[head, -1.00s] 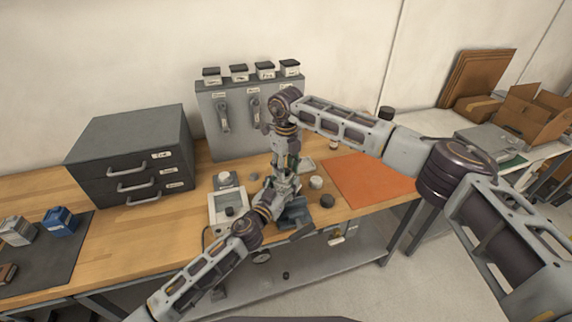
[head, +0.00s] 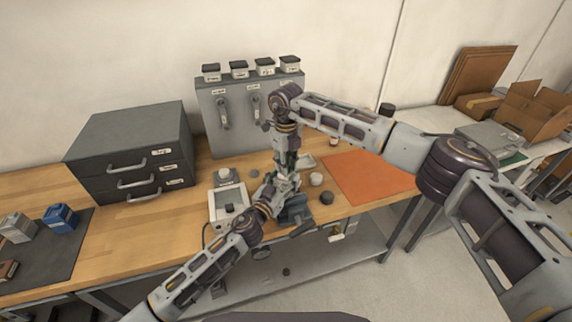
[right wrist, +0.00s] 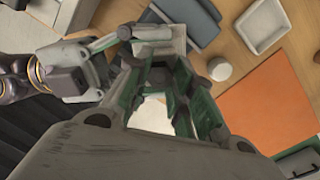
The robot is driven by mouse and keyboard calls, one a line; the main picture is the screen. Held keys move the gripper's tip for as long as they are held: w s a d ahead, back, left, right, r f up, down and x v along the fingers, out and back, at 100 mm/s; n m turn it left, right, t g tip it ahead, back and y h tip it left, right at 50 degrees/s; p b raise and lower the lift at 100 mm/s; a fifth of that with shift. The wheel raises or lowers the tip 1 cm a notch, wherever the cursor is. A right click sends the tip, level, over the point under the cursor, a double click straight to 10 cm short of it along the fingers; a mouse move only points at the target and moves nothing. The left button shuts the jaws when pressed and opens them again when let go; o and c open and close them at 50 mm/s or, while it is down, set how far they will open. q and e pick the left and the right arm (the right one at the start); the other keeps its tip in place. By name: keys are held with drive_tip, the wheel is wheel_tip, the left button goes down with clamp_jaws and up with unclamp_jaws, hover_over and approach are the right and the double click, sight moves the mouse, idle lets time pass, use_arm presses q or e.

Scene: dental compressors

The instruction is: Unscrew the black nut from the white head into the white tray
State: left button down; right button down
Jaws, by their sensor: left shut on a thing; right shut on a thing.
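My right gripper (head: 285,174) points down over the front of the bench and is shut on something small. Its fingers, which also show in the right wrist view (right wrist: 172,82), hide most of it; I take it for the black nut. My left gripper (head: 279,187) comes in from the lower left, just under the right one, and is shut on what seems to be the white head, mostly hidden between the two grippers. The white tray (right wrist: 263,25) lies on the bench behind and to the right of the grippers; it is partly covered in the head view (head: 308,161).
A blue-grey fixture (head: 297,212) stands close beneath the grippers. A white round piece (head: 316,179) and a dark round piece (head: 327,197) stand to their right. An orange mat (head: 368,180) lies bare farther right. A light-framed device (head: 231,207) is to the left.

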drive_tip(key=shift+r, duration=1.2)
idle(0.8)
drive_tip(key=shift+r, duration=1.9)
use_arm(q)
drive_tip(key=shift+c, duration=2)
unclamp_jaws()
drive_tip(key=shift+s, duration=0.1)
drive_tip(key=v, duration=1.1)
drive_tip(key=shift+s+a, duration=0.25)
drive_tip(key=shift+s, duration=0.05)
